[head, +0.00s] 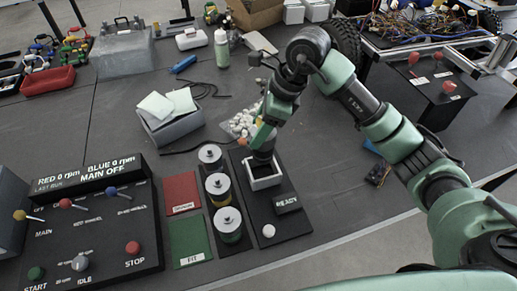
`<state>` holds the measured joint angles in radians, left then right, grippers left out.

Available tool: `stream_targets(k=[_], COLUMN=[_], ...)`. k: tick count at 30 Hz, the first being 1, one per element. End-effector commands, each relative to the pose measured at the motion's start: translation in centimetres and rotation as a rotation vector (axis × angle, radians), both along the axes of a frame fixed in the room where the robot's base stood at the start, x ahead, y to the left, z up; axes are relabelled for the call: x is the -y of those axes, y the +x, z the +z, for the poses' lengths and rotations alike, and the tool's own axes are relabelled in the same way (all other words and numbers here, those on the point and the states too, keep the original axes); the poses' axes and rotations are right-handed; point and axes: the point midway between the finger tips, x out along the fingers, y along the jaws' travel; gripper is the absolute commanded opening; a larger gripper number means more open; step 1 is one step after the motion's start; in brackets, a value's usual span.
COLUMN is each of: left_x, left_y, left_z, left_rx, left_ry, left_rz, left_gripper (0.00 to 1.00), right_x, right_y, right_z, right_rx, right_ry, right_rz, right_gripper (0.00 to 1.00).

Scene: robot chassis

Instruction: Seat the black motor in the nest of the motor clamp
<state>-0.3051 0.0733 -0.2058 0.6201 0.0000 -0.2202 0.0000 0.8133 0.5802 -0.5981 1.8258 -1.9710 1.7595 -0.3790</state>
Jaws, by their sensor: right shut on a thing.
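My right gripper (263,146) comes down from above at the motor clamp (286,222), a dark plate with a white-rimmed square nest (266,183) and a block reading READY. The gripper is shut on a dark thing, which looks like the black motor (264,157), at the nest's opening. The gripper hides much of it, and I cannot tell whether it touches the nest floor or how deep it sits. My left gripper is not in view.
Three silver-topped cylinders (218,186) stand in a row just left of the clamp. Red (181,193) and green (189,241) mats lie beyond them, then a control panel (90,235). A grey bin (172,125) and white pieces (240,123) lie behind. A white knob (268,231) sits on the clamp plate.

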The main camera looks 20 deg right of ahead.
Motion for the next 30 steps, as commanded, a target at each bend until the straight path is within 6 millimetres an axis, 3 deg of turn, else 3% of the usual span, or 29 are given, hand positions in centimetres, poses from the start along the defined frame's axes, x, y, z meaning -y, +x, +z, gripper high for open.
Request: stream_targets(k=[6,14,21,30], left_x=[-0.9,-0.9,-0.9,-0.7], left_y=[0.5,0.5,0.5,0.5], left_z=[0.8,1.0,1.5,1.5], left_rx=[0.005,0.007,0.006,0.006], left_ry=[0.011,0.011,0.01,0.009], left_rz=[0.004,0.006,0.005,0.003], left_gripper=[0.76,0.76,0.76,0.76], right_x=[0.0,0.0,-0.1,-0.1], right_y=[0.0,0.1,0.0,0.1], right_z=[-3.5,-5.0,-8.0,-8.8], right_rx=[0.003,0.005,0.001,0.007], right_ry=[0.003,0.004,0.004,0.003], right_rz=[-0.001,0.0,0.0,0.001], right_gripper=[0.0,0.0,0.0,0.0])
